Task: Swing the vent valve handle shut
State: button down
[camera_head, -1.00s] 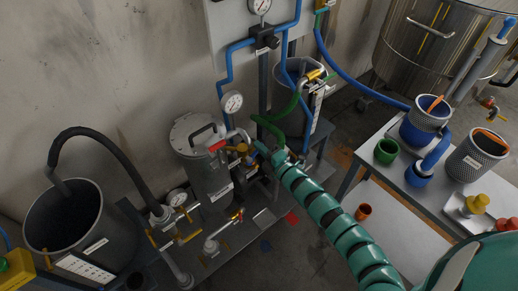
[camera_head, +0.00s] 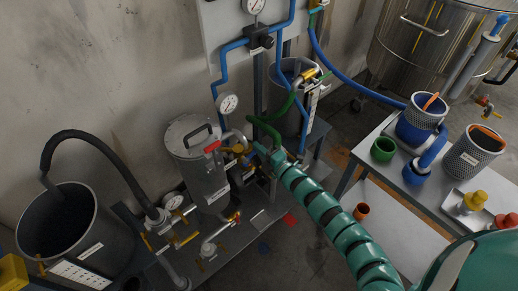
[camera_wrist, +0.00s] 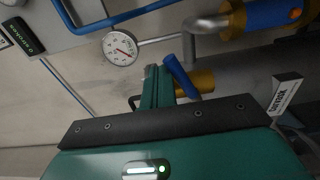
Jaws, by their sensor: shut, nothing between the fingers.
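My gripper (camera_head: 268,153) is shut and empty, reaching in from the lower right to the pipework beside the grey lidded pot (camera_head: 205,180). In the wrist view, its green fingers (camera_wrist: 152,82) are together, just left of a blue lever handle (camera_wrist: 181,75). The handle slants across a brass valve body (camera_wrist: 196,82); whether the fingers touch it I cannot tell. No readable label marks it as the vent valve handle. In the head view, my gripper partly hides that valve. A red lever handle (camera_head: 212,146) sits on the pot's upper right.
A round gauge (camera_wrist: 119,47) and blue pipe lie beyond the fingers. A green hose (camera_head: 270,128) curves close above my gripper. A grey bucket (camera_head: 70,225) stands left. A side table (camera_head: 362,158) with cups is right; floor shows between.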

jog(key=shift+w+d+f+b, duration=0.25)
jog(key=shift+d+f+b, duration=0.15)
jog(key=shift+f, duration=0.2)
jog(key=shift+w+d+f+b, duration=0.1)
jog(key=shift+f+b, duration=0.3)
jog(key=shift+r, duration=0.6)
jog(key=p+v, duration=0.1)
jog(key=v, duration=0.8)
jog(key=shift+p, duration=0.35)
